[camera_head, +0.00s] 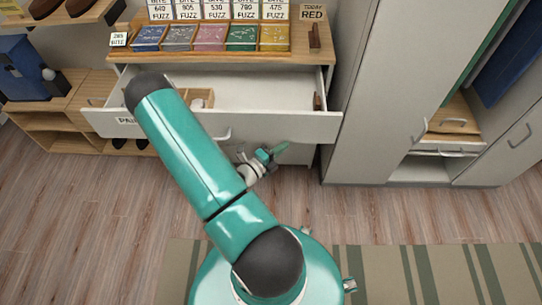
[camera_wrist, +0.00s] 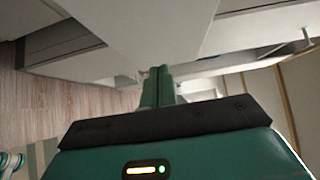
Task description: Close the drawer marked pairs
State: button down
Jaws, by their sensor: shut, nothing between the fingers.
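The drawer (camera_head: 290,126) stands pulled out of the white chest below the wooden top. Its front label begins "PAI" and is partly covered by my arm. A handle (camera_head: 224,135) shows beside my arm on the drawer front. Inside are a light wooden divided box (camera_head: 201,98) and a small brown piece at the right end. My gripper (camera_head: 272,152) is shut and empty, low and just in front of the drawer front; I cannot tell whether it touches. In the wrist view, the closed green fingers (camera_wrist: 158,86) point toward a pale panel (camera_wrist: 150,28).
Above the drawer, the wooden top holds a tray (camera_head: 210,52) of several coloured packets. A low wooden shelf (camera_head: 60,115) with shoes stands left. A tall pale wardrobe (camera_head: 390,80) stands close on the right. Wood floor (camera_head: 80,220) and a striped rug (camera_head: 430,275) are clear.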

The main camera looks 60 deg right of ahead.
aim_at(293, 130)
jog(key=d, duration=0.4)
jog(key=shift+w+d, duration=0.1)
jog(key=shift+w, duration=0.15)
jog(key=shift+w+d, duration=0.25)
jog(key=shift+d, duration=0.3)
